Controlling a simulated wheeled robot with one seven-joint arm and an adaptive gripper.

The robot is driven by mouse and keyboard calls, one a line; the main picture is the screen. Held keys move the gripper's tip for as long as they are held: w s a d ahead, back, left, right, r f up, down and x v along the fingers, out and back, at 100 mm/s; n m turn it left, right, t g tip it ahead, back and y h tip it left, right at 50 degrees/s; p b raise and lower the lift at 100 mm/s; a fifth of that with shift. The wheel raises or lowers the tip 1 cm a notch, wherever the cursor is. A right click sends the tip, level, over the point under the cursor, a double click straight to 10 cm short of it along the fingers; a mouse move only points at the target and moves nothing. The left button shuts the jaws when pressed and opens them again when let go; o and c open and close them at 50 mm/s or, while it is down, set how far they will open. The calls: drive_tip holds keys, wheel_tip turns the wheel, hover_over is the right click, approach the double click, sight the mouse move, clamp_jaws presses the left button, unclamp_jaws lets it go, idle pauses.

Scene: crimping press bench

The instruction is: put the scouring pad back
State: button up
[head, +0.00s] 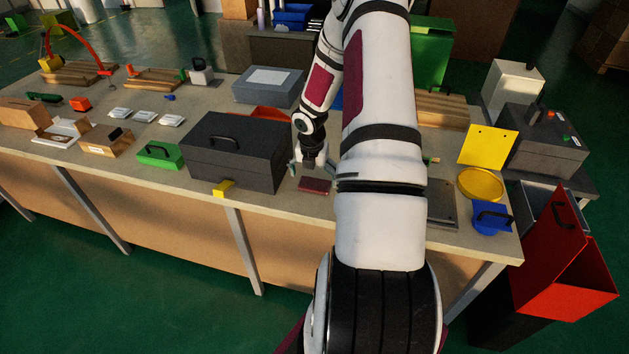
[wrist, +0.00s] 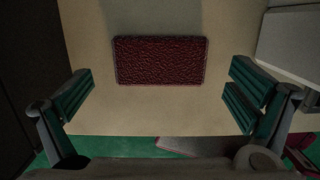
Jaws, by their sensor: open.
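The scouring pad (wrist: 160,61) is a dark red, rough-textured rectangle lying flat on the bench top. In the head view the pad (head: 315,185) lies near the bench's front edge, just right of the dark grey toolbox. My gripper (wrist: 160,100) is open and empty above the pad, with its green-padded fingers apart on either side and the pad between them in the picture. In the head view my gripper (head: 312,170) is small and partly hidden by my arm. The pad's place of return cannot be told from these frames.
A large dark grey toolbox (head: 235,151) stands close on the left. Right of my arm are a yellow dish (head: 481,184), a blue item (head: 491,218) and a red bin (head: 565,260). My arm hides the middle.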

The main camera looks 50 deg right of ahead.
sight(313, 188)
drive_tip(key=a+r+m+h+p, duration=0.15)
drive_tip(key=a+r, duration=0.25)
drive_tip(key=r, duration=0.7)
drive_tip(key=a+r+m, duration=0.3)
drive_tip(key=a+r, duration=0.2)
drive_tip(key=r, duration=0.5)
drive_tip(key=s+a+r+m+t, duration=0.1)
drive_tip(key=s+a+r+m, duration=0.1)
drive_tip(key=a+r+m, duration=0.7)
drive_tip(key=s+a+r+m+t+y, duration=0.1)
drive_tip(key=s+a+r+m, duration=0.3)
drive_tip(key=s+a, duration=0.3)
drive_tip(key=s+a+r+m+t+y, duration=0.2)
drive_tip(key=s+a+r+m, duration=0.3)
drive_tip(key=a, duration=0.7)
drive_tip(key=shift+s+r+t, duration=0.3)
drive_tip(key=shift+s+r, duration=0.15)
drive_tip(key=shift+s, duration=0.45)
